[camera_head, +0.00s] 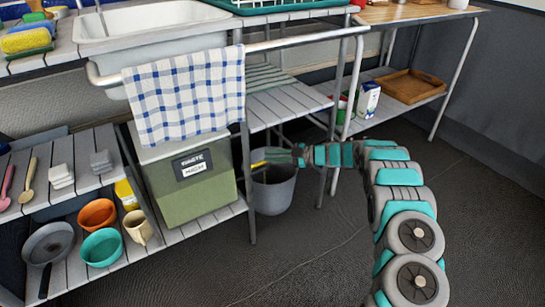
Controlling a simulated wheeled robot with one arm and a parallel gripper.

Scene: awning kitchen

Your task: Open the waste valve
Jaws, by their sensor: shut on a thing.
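The waste tank (190,190) is a green box with a pale top under the sink, with a dark label on its front whose first word seems to read "WASTE". At its right side a small yellow lever (258,164) shows above the grey bucket; it appears to be the waste valve's handle. My gripper (271,157) reaches in from the right at the lever and is shut on it. The fingers are small and dark here, so their exact contact and the valve body are hard to make out.
The grey bucket (273,193) stands on the floor below my gripper. A metal table leg (247,160) stands between tank and bucket. A checked towel (185,95) hangs above the tank. Shelves with bowls are at left.

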